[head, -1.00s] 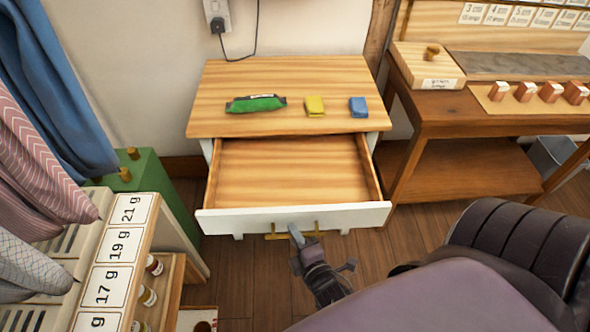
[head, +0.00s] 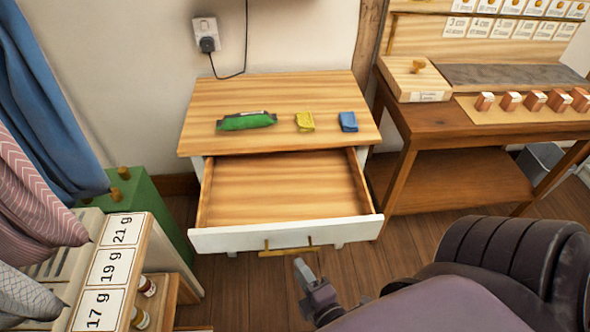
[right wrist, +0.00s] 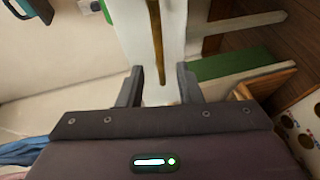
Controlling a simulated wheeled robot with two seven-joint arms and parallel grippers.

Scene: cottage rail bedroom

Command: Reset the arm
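My right gripper (head: 303,272) is just in front of the open drawer (head: 285,238), below and slightly right of its brass handle (head: 288,247). The right wrist view shows its two fingers (right wrist: 158,78) spread apart with nothing held between them. The handle bar (right wrist: 155,40) shows there beyond the fingertips, against the white drawer front, apart from the gripper. The drawer is pulled out and its visible inside is empty. My left gripper is not in view.
A green packet (head: 246,121), a yellow item (head: 305,122) and a blue item (head: 348,122) lie on the cabinet top (head: 225,95). A workbench (head: 440,125) stands right. Shelving with gram labels (head: 110,265), a green box (head: 150,210) and hanging cloths (head: 45,110) are left.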

